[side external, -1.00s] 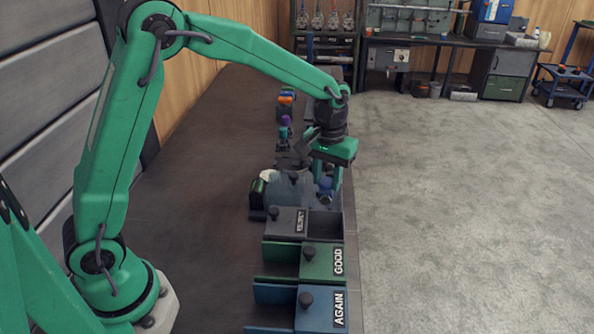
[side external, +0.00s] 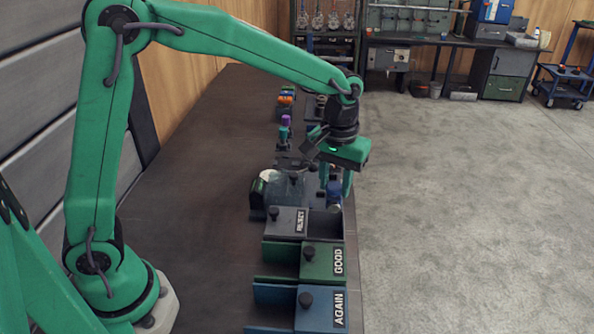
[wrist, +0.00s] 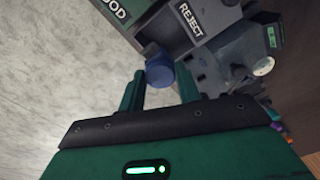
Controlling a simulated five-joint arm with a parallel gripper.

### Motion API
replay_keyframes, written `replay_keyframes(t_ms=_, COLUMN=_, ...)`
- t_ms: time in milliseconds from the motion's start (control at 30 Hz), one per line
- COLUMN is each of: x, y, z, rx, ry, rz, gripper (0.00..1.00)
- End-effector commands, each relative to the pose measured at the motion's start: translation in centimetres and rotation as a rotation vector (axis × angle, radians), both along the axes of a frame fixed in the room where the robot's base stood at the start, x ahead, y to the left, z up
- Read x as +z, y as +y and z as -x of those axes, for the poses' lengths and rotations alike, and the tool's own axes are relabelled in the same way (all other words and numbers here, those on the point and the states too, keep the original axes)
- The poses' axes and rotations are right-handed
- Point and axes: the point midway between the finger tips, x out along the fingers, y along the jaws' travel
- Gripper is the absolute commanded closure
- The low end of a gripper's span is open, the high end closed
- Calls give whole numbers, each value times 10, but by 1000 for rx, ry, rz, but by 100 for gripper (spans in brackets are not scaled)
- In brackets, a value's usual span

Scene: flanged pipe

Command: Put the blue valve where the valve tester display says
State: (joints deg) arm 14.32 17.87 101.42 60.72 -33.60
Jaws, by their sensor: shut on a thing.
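The blue valve (side external: 334,192) is between the fingers of my gripper (side external: 336,180), which is shut on it. In the side view it hangs just behind the open part of the grey REJECT bin (side external: 287,222). The wrist view shows the valve (wrist: 160,71) at the fingertips, with the REJECT label (wrist: 190,20) close beyond it. The green GOOD bin (side external: 323,262) and blue AGAIN bin (side external: 320,308) stand nearer the camera. A dark unit with a pale round top (side external: 262,190), seemingly the valve tester, stands left of the valve. I cannot read its display.
The REJECT bin's right part is open; knobbed covers show on the bins. Several coloured valves (side external: 286,98) stand farther back along the bench (side external: 200,200). The bench's right edge runs close to the bins, with floor (side external: 450,220) beyond. The bench's left side is clear.

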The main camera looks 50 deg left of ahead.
Motion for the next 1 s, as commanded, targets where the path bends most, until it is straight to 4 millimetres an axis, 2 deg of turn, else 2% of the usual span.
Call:
replay_keyframes(t_ms=367, x=5, y=0, z=-1, rx=0, ry=-2, rz=0, gripper=96)
replay_keyframes(t_ms=1000, x=40, y=0, z=-1, rx=0, ry=-3, rz=1, gripper=96)
